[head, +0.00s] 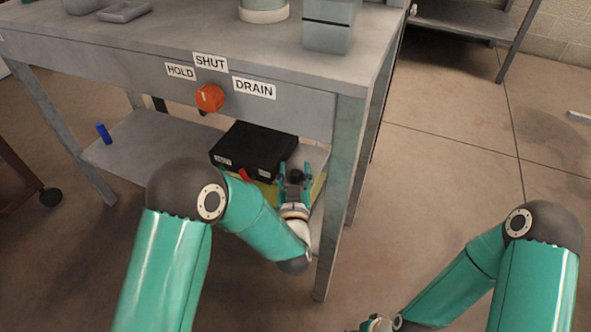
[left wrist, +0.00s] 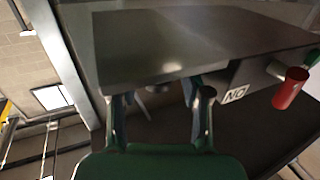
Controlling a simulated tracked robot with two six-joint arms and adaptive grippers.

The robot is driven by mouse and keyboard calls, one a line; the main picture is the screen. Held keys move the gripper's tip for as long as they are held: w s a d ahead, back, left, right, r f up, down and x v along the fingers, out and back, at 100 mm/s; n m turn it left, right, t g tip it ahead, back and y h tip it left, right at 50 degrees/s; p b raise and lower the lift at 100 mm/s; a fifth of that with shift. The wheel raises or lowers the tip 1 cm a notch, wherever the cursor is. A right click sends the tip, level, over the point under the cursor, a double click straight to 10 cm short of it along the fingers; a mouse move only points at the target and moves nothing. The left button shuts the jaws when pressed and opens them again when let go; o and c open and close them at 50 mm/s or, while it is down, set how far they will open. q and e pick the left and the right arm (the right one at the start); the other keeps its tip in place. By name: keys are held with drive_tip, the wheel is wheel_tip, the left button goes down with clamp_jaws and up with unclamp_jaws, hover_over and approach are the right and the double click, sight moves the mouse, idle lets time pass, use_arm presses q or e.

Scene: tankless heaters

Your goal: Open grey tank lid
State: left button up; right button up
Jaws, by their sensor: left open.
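A grey box (head: 330,25) with a dark seam near its top stands on the table's right end; it looks like the grey tank, its top cut off by the frame. My left gripper (head: 295,172) is open and empty, low under the tabletop, at the right end of a black box (head: 253,150) on the lower shelf. In the left wrist view its spread fingers (left wrist: 160,106) are close to the edge of a dark box (left wrist: 200,45); contact cannot be told. My right gripper (head: 376,324) barely shows at the bottom edge.
An orange knob (head: 209,98) sits on the table front among HOLD, SHUT and DRAIN labels. A red handle (left wrist: 291,88) is beside the dark box. The table's right front leg (head: 340,200) stands close to my left gripper. A blue cylinder (head: 103,133) is on the lower shelf (head: 130,150).

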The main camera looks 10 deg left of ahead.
sight(300, 170)
use_arm(q)
clamp_jaws()
drive_tip(key=r+g+p, duration=0.1)
drive_tip(key=r+p, duration=0.1)
drive_tip(key=p, duration=0.2)
drive_tip(key=w+r+m+g+p, duration=0.1)
drive_tip(key=r+p, duration=0.1)
drive_tip(key=p, duration=0.2)
drive_tip(key=w+d+r+g+p, duration=0.1)
drive_tip(key=r+p, duration=0.1)
drive_tip(key=p, duration=0.2)
drive_tip(key=shift+w+r+g+p, duration=0.1)
drive_tip(key=shift+w+g+p, duration=0.1)
drive_tip(key=shift+g+p, duration=0.15)
drive_tip(key=shift+w+r, duration=0.2)
drive_tip(key=shift+w, duration=0.05)
drive_tip(key=shift+w+d+r, duration=0.1)
drive_tip(key=shift+w, duration=0.05)
